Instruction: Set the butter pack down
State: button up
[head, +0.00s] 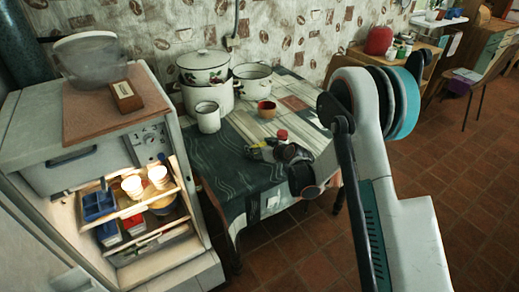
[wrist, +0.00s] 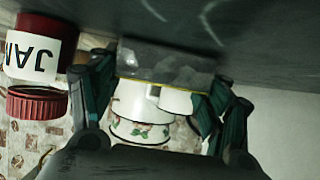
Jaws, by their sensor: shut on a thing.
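The butter pack (wrist: 165,62), grey with a thin yellow edge, sits between my gripper's two dark green fingers in the wrist view. My gripper (wrist: 168,88) is shut on it. In the head view my gripper (head: 265,151) is low over the front part of the table (head: 240,180), and the pack is hard to make out there. The wrist picture is upside down, and the pack lies close to the dark cloth; I cannot tell whether it touches. A jam jar (wrist: 35,52) with a red lid stands beside the gripper; its red lid also shows in the head view (head: 282,134).
A white mug (head: 208,117), enamel pots (head: 203,68) and a red-brown cup (head: 267,109) stand farther back on the table. The open, lit fridge (head: 45,150) is at left, with a brown box (head: 126,97) on top. Bare cloth lies left of the gripper.

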jog(key=shift+f, duration=0.1)
jog(key=o, duration=1.2)
jog(key=shift+r, duration=0.2)
jog(key=p+v, duration=0.4)
jog(key=v, duration=0.8)
jog(key=shift+s+f, duration=0.1)
jog(key=shift+f, duration=0.05)
